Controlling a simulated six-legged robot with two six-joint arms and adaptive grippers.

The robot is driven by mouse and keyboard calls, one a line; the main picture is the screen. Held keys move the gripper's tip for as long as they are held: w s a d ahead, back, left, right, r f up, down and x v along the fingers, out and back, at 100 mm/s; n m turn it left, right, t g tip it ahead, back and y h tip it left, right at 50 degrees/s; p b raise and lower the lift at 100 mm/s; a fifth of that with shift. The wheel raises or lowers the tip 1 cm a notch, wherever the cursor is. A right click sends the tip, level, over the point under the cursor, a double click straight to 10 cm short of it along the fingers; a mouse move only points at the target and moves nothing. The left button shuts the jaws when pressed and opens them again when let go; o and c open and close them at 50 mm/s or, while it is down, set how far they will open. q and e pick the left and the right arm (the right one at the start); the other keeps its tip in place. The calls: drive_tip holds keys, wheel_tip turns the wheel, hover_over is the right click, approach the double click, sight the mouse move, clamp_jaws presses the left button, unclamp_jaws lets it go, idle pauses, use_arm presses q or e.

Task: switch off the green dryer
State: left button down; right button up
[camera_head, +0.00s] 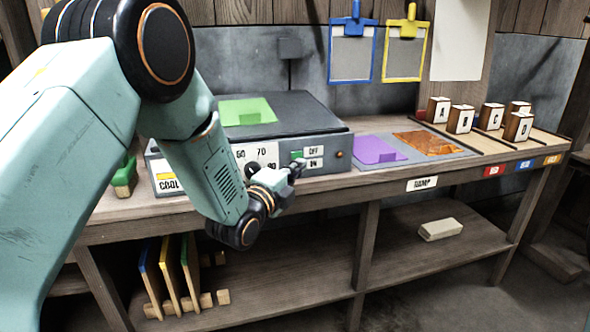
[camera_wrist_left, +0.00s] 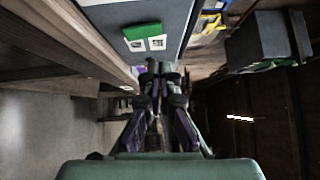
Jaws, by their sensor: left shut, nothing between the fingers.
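The dryer (camera_head: 330,146) is a grey box on the bench with a green sheet (camera_head: 247,111) on top. Its front has a dial (camera_head: 252,167) with numbers, a small green switch (camera_head: 296,154) beside OFF and ON labels, and an orange lamp. In the left wrist view the dryer's front shows at the top, with a green piece (camera_wrist_left: 142,31) and two white labels. My left gripper (camera_head: 298,166) is shut and empty, close in front of the switch panel; its fingertips (camera_wrist_left: 162,68) lie just below the labels. I cannot tell whether they touch. My right gripper is not in view.
Right of the dryer lie a purple sheet (camera_head: 378,149) and an orange-brown sheet (camera_head: 430,142) on a grey mat. Lettered blocks (camera_head: 461,119) stand further right. Blue and yellow clipboards (camera_head: 405,52) hang behind. A green-topped block (camera_head: 124,178) is at left. The lower shelf holds upright boards (camera_head: 170,275).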

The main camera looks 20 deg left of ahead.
use_arm(q)
drive_tip(key=s+a+p, duration=0.2)
drive_tip(key=s, duration=0.7)
drive_tip(key=shift+s+r, duration=0.4)
drive_tip(key=shift+r, duration=0.05)
drive_tip(key=shift+s+a+r, duration=0.1)
drive_tip(key=shift+s, duration=0.05)
drive_tip(key=s+f+n+g+y, duration=0.1)
drive_tip(key=s+f+n+g, duration=0.35)
drive_tip(key=f+n, duration=0.45)
drive_tip(key=s+f+n+g+y, duration=0.1)
drive_tip(key=s+f+n+g, duration=0.3)
drive_tip(key=s+f+n, duration=0.45)
drive_tip(key=s+f+n+g+p, duration=0.1)
drive_tip(key=s+f+n+g, duration=0.1)
drive_tip(key=s+f+g, duration=0.2)
drive_tip(key=s+f+n+g+y, duration=0.1)
drive_tip(key=s+f+g, duration=0.4)
drive_tip(key=s, duration=1.6)
wheel_tip(320, 180, down, 5)
drive_tip(key=shift+s+a+r+n+y+p, duration=0.1)
drive_tip(key=shift+s+a+n+y+p, duration=0.05)
drive_tip(key=shift+a+n+y+p, duration=0.2)
